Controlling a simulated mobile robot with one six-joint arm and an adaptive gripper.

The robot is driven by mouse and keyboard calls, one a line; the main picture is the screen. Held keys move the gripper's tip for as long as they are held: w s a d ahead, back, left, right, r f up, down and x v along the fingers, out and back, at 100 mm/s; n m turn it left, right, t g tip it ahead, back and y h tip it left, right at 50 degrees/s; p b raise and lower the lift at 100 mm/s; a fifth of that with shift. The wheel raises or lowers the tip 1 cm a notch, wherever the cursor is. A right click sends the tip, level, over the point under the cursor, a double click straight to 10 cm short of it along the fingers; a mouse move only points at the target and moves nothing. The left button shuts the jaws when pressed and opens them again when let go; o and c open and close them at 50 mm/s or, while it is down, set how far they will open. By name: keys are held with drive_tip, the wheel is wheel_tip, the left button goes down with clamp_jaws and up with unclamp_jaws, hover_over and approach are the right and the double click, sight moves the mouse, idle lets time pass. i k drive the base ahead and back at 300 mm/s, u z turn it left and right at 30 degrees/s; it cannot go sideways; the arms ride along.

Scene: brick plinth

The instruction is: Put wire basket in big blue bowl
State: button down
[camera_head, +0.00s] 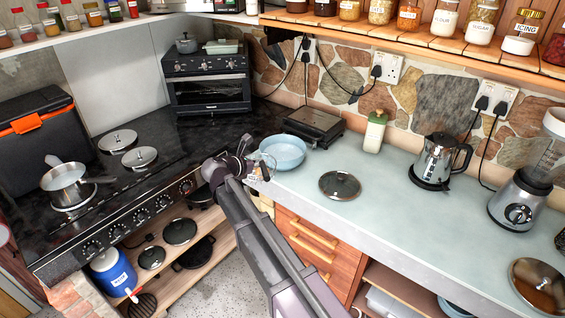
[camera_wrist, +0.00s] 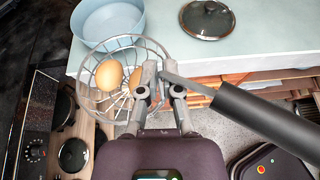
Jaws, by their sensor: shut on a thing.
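The wire basket (camera_wrist: 119,100) holds brown eggs (camera_wrist: 109,75) and hangs from my gripper (camera_wrist: 161,86) in the wrist view. The jaws are shut on the basket at its rim and handle side. A dark handle (camera_wrist: 262,118) runs from the jaws to the lower right. The big blue bowl (camera_head: 283,152) sits on the pale counter in the head view and also shows in the wrist view (camera_wrist: 106,18). My gripper (camera_head: 241,166) is just left of the bowl, near the counter's front edge.
A glass lid (camera_head: 339,185) lies right of the bowl on the counter. A dark grill press (camera_head: 313,123) and a green-white bottle (camera_head: 374,131) stand behind. The black hob (camera_head: 140,190) with a saucepan (camera_head: 67,184) is left. A kettle (camera_head: 438,160) and a blender (camera_head: 520,200) are right.

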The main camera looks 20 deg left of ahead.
sight(284, 171)
drive_tip(key=u, duration=0.05)
drive_tip(key=i, duration=0.95)
drive_tip(key=z, duration=0.1)
